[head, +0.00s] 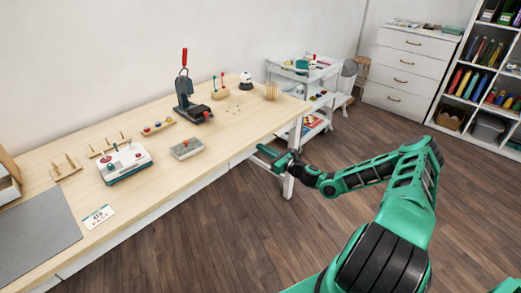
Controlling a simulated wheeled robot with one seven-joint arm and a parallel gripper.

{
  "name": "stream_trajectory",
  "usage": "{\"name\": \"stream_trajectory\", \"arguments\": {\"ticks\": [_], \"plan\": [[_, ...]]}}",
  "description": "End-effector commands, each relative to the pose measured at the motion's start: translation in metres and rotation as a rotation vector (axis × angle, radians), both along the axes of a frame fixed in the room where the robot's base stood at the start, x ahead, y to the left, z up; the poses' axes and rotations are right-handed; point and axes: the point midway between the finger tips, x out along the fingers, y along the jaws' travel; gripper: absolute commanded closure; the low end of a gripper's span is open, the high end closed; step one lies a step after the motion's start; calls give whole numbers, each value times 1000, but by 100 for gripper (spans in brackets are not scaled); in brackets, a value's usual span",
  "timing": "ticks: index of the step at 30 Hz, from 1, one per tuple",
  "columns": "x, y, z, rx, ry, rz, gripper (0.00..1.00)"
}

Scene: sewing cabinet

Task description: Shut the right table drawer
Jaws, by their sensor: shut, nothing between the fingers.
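The long table (235,127) has a pale wood top and a white front apron. Below its front edge, near the right end, a white panel (242,157) shows, which looks like the right drawer's front. How far it stands out is too small to tell.
On the tabletop are a black press with a red handle (187,95), a grey box (187,149), a white-and-teal device (125,165) and a grey mat (35,235). A white cart (300,75) stands beyond the table's right end. The wooden floor (200,240) in front is clear.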

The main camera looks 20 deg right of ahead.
Motion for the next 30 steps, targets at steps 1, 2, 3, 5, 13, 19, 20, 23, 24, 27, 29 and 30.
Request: {"name": "stream_trajectory", "arguments": {"ticks": [1, 2, 3, 5, 13, 19, 20, 23, 24, 27, 29, 30], "plan": [[-8, -2, 0, 0, 2, 2, 100], [-13, -4, -1, 0, 3, 3, 100], [-23, -8, -1, 1, 4, 3, 100], [-35, -13, -1, 1, 5, 2, 100], [-83, -32, -1, 2, 4, 3, 100], [-101, -39, -1, 0, 4, 4, 100], [-102, -40, -1, 0, 4, 4, 100], [-104, -40, -1, 1, 4, 4, 100], [-104, -40, -1, 1, 4, 5, 100], [-105, -38, -1, -9, 5, 13, 100], [-106, -33, -1, -31, 8, 34, 100], [-108, -28, -1, -56, 12, 58, 100]]}}
